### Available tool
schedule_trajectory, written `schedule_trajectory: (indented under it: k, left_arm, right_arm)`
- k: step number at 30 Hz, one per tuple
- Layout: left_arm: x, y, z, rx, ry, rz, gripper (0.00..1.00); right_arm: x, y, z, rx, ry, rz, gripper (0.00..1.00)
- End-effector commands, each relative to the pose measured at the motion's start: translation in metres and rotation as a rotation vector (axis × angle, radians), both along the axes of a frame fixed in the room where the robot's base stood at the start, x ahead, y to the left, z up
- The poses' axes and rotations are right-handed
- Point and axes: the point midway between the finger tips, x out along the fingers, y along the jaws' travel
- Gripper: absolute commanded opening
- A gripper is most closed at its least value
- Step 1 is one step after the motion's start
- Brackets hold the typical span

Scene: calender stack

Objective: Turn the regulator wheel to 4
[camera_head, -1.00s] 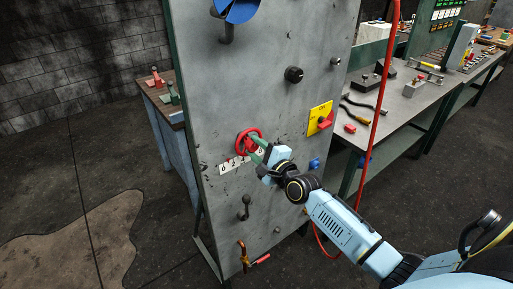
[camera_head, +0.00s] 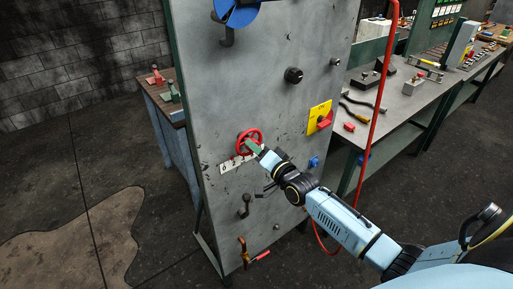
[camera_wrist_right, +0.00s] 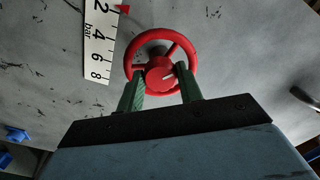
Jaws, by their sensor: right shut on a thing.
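The red regulator wheel (camera_head: 246,137) sits on the grey panel (camera_head: 270,105); it is also large in the right wrist view (camera_wrist_right: 189,45). A white scale strip (camera_wrist_right: 99,45) marked in bar shows 2, 4, 6 and 8 beside the wheel. A small red pointer (camera_wrist_right: 122,8) stands near the 2. My right gripper (camera_head: 255,147) is at the wheel, its green fingers shut on it, one each side of the hub in the wrist view (camera_wrist_right: 163,82). It hides part of the strip in the head view. My left gripper is not in view.
A black knob (camera_head: 293,75), a yellow plate with a red switch (camera_head: 319,119) and a lever (camera_head: 244,206) are on the same panel. A red hose (camera_head: 379,100) hangs to the right. Workbenches stand behind.

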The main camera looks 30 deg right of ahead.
Motion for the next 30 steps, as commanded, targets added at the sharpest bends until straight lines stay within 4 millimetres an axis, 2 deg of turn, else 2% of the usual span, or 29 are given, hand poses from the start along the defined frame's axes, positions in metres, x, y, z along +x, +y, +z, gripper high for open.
schedule_trajectory:
  k: [30]
  left_arm:
    - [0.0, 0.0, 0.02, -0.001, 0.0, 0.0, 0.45]
  right_arm:
    - [0.0, -0.001, -0.001, -0.964, -0.074, 0.001, 0.13]
